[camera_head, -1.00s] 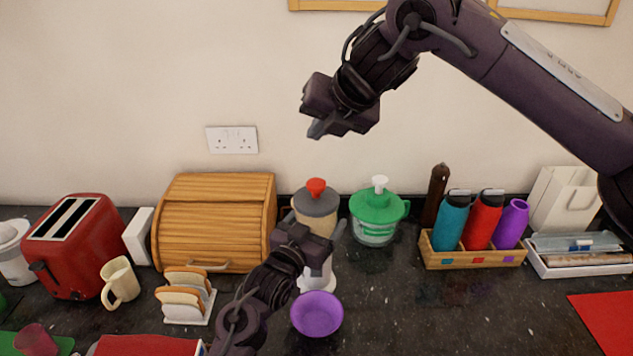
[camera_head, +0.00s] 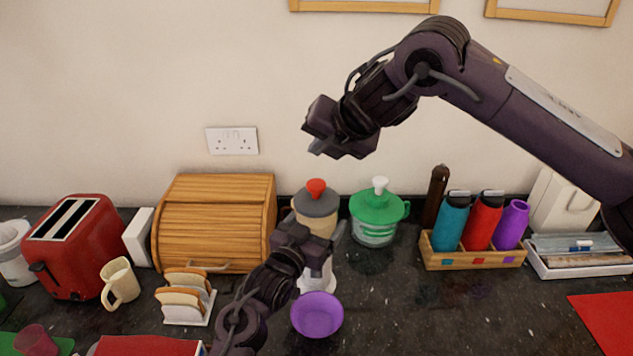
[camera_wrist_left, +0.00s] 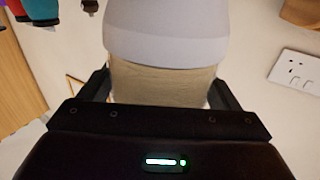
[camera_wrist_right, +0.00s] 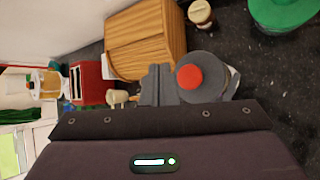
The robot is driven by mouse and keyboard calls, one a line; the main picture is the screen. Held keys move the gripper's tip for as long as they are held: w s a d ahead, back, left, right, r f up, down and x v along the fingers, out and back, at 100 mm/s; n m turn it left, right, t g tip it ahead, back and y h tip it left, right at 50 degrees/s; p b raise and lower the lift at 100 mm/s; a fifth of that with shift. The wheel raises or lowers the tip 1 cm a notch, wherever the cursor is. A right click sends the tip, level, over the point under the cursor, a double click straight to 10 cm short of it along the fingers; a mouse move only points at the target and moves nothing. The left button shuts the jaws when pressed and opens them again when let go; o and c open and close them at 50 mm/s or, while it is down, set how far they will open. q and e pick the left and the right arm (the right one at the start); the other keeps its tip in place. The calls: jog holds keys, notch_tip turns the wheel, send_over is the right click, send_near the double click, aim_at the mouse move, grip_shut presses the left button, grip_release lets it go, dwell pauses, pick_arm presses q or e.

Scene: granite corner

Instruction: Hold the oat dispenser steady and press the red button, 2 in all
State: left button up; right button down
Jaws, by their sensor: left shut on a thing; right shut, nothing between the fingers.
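The oat dispenser stands upright on the counter in the head view, with a grey lid (camera_head: 317,203), a red button (camera_head: 316,187) on top and a pale oat-filled body. My left gripper (camera_head: 322,240) is shut around its body, which also fills the gap between the fingers in the left wrist view (camera_wrist_left: 160,85). My right gripper (camera_head: 318,150) is shut and empty, in the air above the dispenser, apart from the button. In the right wrist view the red button (camera_wrist_right: 189,76) shows just beyond the fingers. A purple bowl (camera_head: 317,314) sits in front of the dispenser's base.
A wooden bread bin (camera_head: 213,220) stands close on the left. A green-lidded container with a white pump (camera_head: 378,215) stands close on the right. A wooden rack (camera_head: 472,259) holds several bottles further right. The counter right of the bowl is clear.

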aim_at(316, 183)
jog(key=shift+f, duration=2.25)
jog(key=shift+f, duration=0.15)
jog(key=shift+f, duration=0.25)
jog(key=shift+s+f, duration=0.1)
jog(key=shift+f, duration=1.1)
dwell(1.2)
jog(key=shift+r, duration=1.55)
jog(key=shift+r, duration=0.1)
jog(key=shift+r, duration=2.45)
